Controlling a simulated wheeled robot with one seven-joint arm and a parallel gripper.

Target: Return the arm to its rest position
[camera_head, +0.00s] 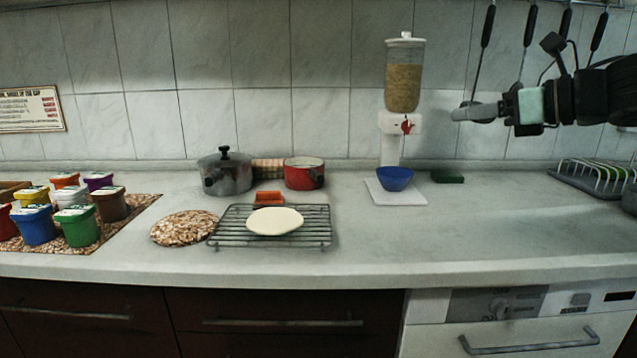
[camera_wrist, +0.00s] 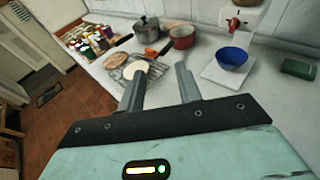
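My gripper (camera_head: 457,114) is raised at the right of the head view, in front of the tiled wall and well above the counter. It points left, to the right of the grain dispenser (camera_head: 403,88). In the wrist view, my gripper (camera_wrist: 160,68) shows two grey fingers that stand apart with nothing held between them. The counter with its pots lies beyond and below the fingertips. The fingers touch nothing that I can see.
A blue bowl (camera_head: 396,179) sits on a white board under the dispenser. A red pot (camera_head: 304,173), a grey pot (camera_head: 225,172) and a wire rack (camera_head: 230,236) bearing a pale disc stand left of it. Utensils (camera_head: 487,30) hang near my arm. The counter's right front is clear.

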